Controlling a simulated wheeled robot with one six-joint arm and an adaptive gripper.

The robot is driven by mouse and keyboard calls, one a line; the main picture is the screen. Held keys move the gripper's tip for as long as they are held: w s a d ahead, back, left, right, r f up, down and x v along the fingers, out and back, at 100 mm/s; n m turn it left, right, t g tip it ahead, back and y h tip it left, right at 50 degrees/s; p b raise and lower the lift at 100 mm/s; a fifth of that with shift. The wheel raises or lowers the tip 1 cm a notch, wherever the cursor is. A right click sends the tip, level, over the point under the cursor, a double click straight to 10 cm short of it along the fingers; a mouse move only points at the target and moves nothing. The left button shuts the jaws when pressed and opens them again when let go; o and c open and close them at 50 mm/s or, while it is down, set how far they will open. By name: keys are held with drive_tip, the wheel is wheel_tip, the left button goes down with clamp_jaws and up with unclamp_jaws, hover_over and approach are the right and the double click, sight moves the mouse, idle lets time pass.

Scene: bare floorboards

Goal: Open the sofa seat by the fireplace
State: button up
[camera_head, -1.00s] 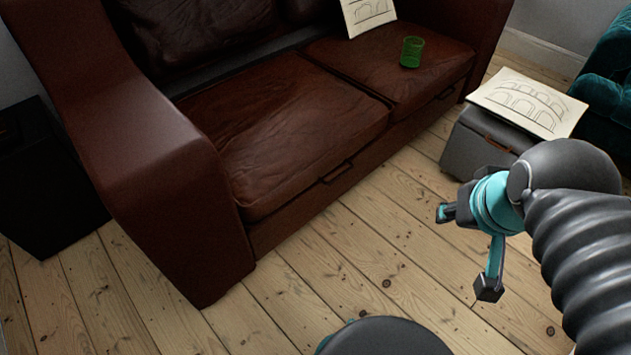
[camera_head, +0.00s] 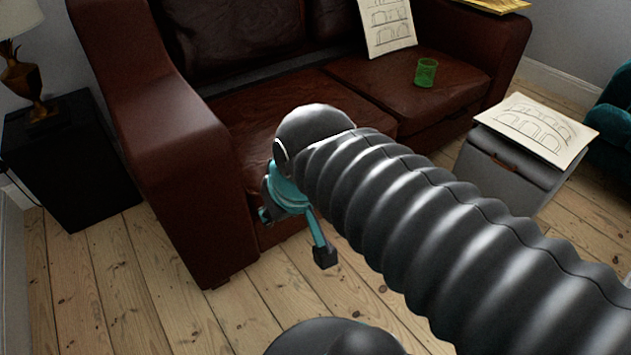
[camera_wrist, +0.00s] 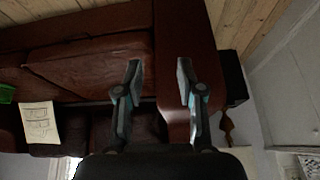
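A dark brown leather sofa (camera_head: 185,140) with two seats stands ahead of me. Its left seat (camera_head: 245,120) is down flat and partly hidden behind my arm; its front handle is hidden now. The right seat (camera_head: 375,95) is also down and holds a green cup (camera_head: 426,72) and a leaning drawing (camera_head: 387,25). No fireplace is in view. My gripper (camera_head: 295,236) is open and empty, in front of the left seat near the left armrest. In the wrist view my gripper (camera_wrist: 159,78) shows both fingers apart, with the left seat (camera_wrist: 90,65) and armrest (camera_wrist: 190,35) beyond.
A grey box (camera_head: 500,170) with a drawing (camera_head: 535,130) on top stands at the right, near a teal armchair (camera_head: 615,125). A black side table (camera_head: 75,170) with a lamp (camera_head: 25,85) stands left of the sofa. Bare floorboards (camera_head: 120,285) lie in front.

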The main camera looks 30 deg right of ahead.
drive_tip(key=w+d+f+m+g+y+b, duration=0.1)
drive_tip(key=w+d+f+m+y+b, duration=0.1)
drive_tip(key=w+d+f+y, duration=0.7)
drive_tip(key=w+d+f+m+y+b, duration=0.25)
drive_tip(key=w+d+f, duration=0.5)
drive_tip(key=w, duration=0.45)
drive_tip(key=s+d+f+m+t+h+b, duration=0.25)
drive_tip(key=d+f+m+t, duration=0.75)
drive_tip(key=d+f, duration=1.45)
drive_tip(key=w+a+r+n+t, duration=0.1)
drive_tip(key=w, duration=0.2)
drive_tip(key=w+a+r+n+t, duration=0.1)
drive_tip(key=w+a, duration=0.1)
drive_tip(key=w, duration=0.2)
drive_tip(key=w+a+r+n+t, duration=0.1)
drive_tip(key=w, duration=0.3)
drive_tip(key=shift+w+a+r+p, duration=0.2)
drive_tip(key=shift+a+r+p, duration=0.2)
clamp_jaws()
